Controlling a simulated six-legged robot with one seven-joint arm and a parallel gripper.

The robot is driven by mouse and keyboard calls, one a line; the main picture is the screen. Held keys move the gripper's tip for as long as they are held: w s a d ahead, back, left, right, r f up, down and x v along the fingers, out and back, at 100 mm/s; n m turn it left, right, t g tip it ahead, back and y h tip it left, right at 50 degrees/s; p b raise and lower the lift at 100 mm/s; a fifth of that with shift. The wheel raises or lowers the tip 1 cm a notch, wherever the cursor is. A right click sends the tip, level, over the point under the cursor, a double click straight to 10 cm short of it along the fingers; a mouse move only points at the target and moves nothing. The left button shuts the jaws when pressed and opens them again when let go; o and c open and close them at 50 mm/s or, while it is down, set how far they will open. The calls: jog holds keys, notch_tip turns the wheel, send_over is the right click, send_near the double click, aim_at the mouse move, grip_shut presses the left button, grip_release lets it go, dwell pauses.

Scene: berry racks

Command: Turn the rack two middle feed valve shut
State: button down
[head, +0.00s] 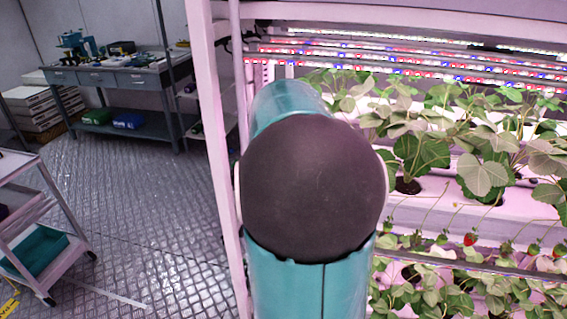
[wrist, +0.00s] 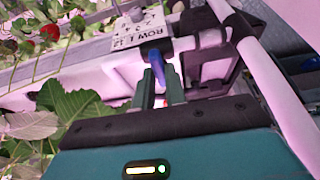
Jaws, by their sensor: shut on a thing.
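In the wrist view my gripper (wrist: 161,88) has its two greenish fingers shut on a blue valve handle (wrist: 157,64). The handle stands between the fingertips, just below a white label plate (wrist: 143,34) that reads "ROW" with numbers. The handle's lower end and the valve body are partly hidden by the fingers. In the head view my teal arm covers the middle of the picture, and neither my gripper nor the valve shows there.
Strawberry plants (head: 484,170) fill the rack at right, with leaves (wrist: 85,108) close to my gripper's left. A pale rack post (head: 212,150) stands beside my arm. A cart (head: 45,240) and a workbench (head: 120,80) stand at left, with open floor (head: 140,195) between.

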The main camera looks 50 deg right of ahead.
jog(key=c, duration=1.4)
grip_release()
jog(key=shift+s, duration=0.1)
jog(key=shift+c, duration=0.2)
jog(key=v, duration=1.3)
jog(key=shift+r, duration=0.4)
jog(key=shift+a, duration=0.15)
jog(key=a+f+n+t+y, duration=0.3)
jog(key=a+n, duration=0.4)
jog(key=a, duration=1.5)
jog(key=s+a+f+n, duration=0.2)
jog(key=a+f+n, duration=0.1)
jog(key=a, duration=0.3)
jog(key=s+a+f+n+y, duration=0.1)
jog(key=s+a+f+n, duration=0.2)
jog(key=a+f, duration=0.2)
jog(key=a, duration=0.2)
jog(key=shift+s+a+f+n+t, duration=0.3)
jog(key=shift+a+t, duration=0.05)
jog(key=shift+t, duration=0.05)
